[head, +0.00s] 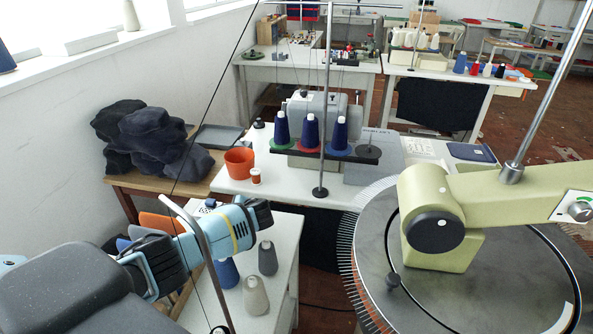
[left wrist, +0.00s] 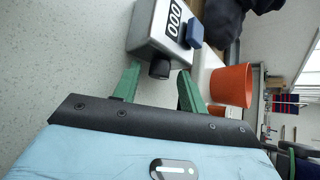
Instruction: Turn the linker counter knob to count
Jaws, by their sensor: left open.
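The counter is a light grey box (left wrist: 165,28) with a display reading 000, seen in the left wrist view. Its short black knob (left wrist: 160,69) sticks out from the near face. My left gripper (left wrist: 158,74) is open, its two green fingers on either side of the knob in the picture. I see clear gaps beside the knob, and I cannot tell how far the tips are from the box. In the head view, my left gripper (head: 261,212) is over the white side table; its fingers are hidden. A small part of the counter (head: 208,204) shows behind my wrist. My right gripper is not in view.
A blue piece (left wrist: 195,33) sits beside the counter. An orange cup (head: 239,162) stands on the white bench behind. Yarn cones (head: 255,296) stand below my left arm. A thin metal post (head: 205,262) rises close to it. The round linker (head: 480,285) fills the right.

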